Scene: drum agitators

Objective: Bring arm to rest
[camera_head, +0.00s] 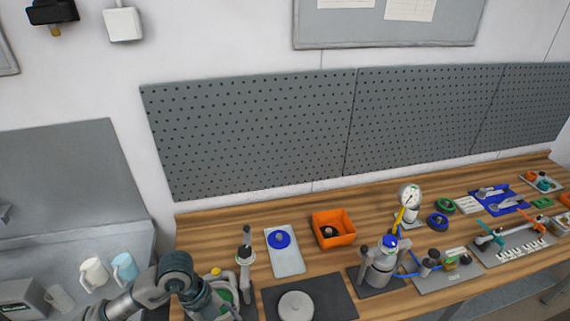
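My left arm (158,285) comes in from the lower left, grey with dark teal joints. It bends at a joint beside the bench's left end and runs down toward the bottom edge. Its gripper does not show, so I cannot see whether it holds anything. My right arm and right gripper are out of view.
The wooden bench (380,209) carries a grey stand (245,264) close right of my arm, an orange bin (333,228), a dark mat (335,293) with a pale disc (296,306), and a metal vessel (380,268). Mugs (124,267) stand left of the arm.

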